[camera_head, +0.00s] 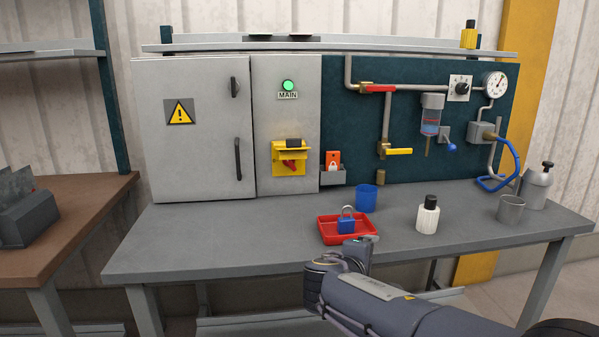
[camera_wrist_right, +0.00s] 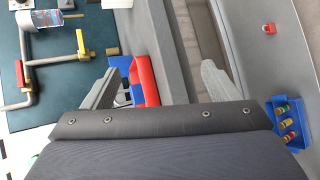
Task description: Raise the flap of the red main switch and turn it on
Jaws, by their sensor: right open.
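The red main switch (camera_head: 290,166) sits on a yellow plate on the grey cabinet, under a green lamp (camera_head: 288,86) marked MAIN, which looks lit. A yellow flap (camera_head: 291,150) with a dark piece on it juts out above the red handle, and the handle shows below it. My right gripper (camera_head: 358,243) is above the front of the bench, right of and below the switch in the head view and well away from it. In the wrist view its two fingers (camera_wrist_right: 158,82) are spread, with nothing seen held between them. My left gripper is not in view.
Close to my right gripper, a red tray (camera_head: 328,236) holds a blue padlock (camera_head: 346,222). A blue cup (camera_head: 366,198), a white bottle (camera_head: 428,217) and a grey cup (camera_head: 510,209) stand on the bench. The bench's left part is clear.

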